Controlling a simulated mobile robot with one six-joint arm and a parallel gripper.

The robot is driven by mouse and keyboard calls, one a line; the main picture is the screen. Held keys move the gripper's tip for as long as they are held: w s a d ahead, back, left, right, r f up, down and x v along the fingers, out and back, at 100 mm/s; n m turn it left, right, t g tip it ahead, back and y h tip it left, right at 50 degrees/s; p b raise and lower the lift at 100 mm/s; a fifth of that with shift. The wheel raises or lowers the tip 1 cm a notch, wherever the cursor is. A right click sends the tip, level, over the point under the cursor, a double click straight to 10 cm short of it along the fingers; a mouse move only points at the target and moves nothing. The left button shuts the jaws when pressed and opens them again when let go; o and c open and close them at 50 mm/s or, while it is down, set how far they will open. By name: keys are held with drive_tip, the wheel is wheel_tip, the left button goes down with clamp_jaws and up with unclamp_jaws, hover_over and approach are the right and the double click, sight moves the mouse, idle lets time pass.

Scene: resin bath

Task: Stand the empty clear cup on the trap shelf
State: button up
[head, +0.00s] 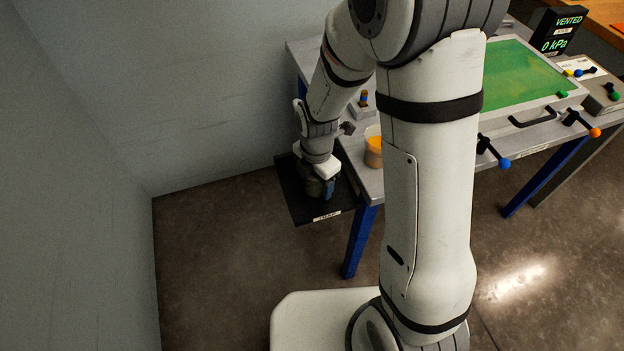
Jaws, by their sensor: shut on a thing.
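The black trap shelf (292,198) sticks out from the left end of the bench, with a label reading TRAP on its front edge. My gripper (320,187) points down over the middle of this shelf. It is shut on a clear cup (312,187), which looks dark against the black shelf. The gripper and a blue fingertip hide much of the cup. I cannot tell whether the cup's base touches the shelf.
A cup with orange contents (373,153) stands on the bench (368,184) just right of the shelf. A green panel (520,75), valves with blue and orange knobs, and a display reading VENTED 0 kPa (561,32) are further right. A grey wall (215,100) is close on the left.

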drive_tip(key=o, duration=1)
wheel_tip(320, 180, up, 12)
drive_tip(key=p, duration=0.2)
drive_tip(key=s+d+r+m, duration=0.3)
drive_tip(key=s+m, duration=0.1)
drive_tip(key=m, duration=0.4)
drive_tip(key=s+d+r+m+t, duration=0.1)
drive_tip(key=s+d+r+m, duration=0.2)
drive_tip(key=m, duration=0.6)
drive_tip(key=s+d+r+m+t, duration=0.1)
drive_tip(key=s+d+r+m, duration=0.2)
drive_tip(key=m, duration=0.5)
drive_tip(key=shift+s+d+m, duration=0.3)
drive_tip(key=shift+s+d, duration=0.6)
drive_tip(key=shift+d, duration=0.3)
